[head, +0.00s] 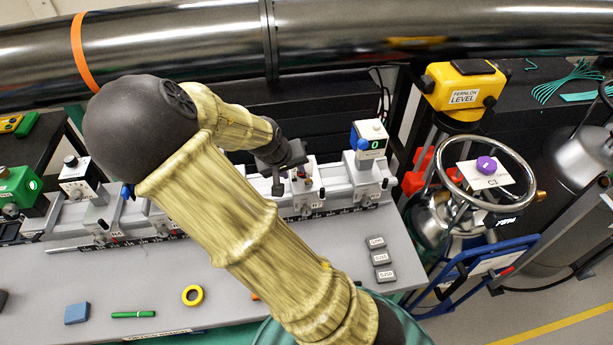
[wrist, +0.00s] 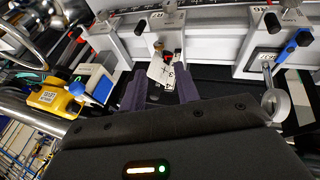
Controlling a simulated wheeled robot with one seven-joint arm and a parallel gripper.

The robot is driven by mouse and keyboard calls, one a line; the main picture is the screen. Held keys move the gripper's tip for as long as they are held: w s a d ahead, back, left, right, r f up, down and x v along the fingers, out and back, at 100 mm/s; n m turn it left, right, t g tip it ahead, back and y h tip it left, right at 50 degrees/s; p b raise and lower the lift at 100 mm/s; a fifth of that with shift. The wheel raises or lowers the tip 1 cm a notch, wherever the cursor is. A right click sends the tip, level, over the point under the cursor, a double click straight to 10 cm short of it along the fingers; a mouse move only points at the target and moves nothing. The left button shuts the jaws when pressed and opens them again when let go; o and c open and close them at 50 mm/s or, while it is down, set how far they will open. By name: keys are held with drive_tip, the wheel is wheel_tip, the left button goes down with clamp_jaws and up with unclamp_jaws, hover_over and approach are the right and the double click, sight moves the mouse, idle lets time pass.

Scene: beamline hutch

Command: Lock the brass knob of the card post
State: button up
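The card post shows in the wrist view with a tilted white card (wrist: 161,71) bearing printed digits. A small brass knob (wrist: 158,46) sits just beyond the card, at the foot of a white rail carrier (wrist: 150,27). My gripper (wrist: 160,78) is open, its two dark fingers on either side of the card. The knob lies ahead of the fingertips, and I see no contact with it.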

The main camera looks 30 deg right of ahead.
sight(308, 181)
drive_tip(key=shift+w+a+r, duration=0.15)
drive_tip(key=shift+a+r, duration=0.05)
drive_tip(key=shift+r, duration=0.6)
drive_tip(key=shift+f, duration=0.15)
drive_tip(key=b+x, duration=0.1)
drive_tip(key=x, duration=0.4)
drive_tip(key=b+x, duration=0.1)
drive_tip(key=x, duration=0.5)
drive_tip(key=w+b+x, duration=0.1)
drive_tip(key=x, duration=0.5)
drive_tip(key=shift+d, duration=0.35)
drive_tip(key=shift+s+r, duration=0.1)
drive_tip(key=shift+r, duration=0.15)
clamp_jaws()
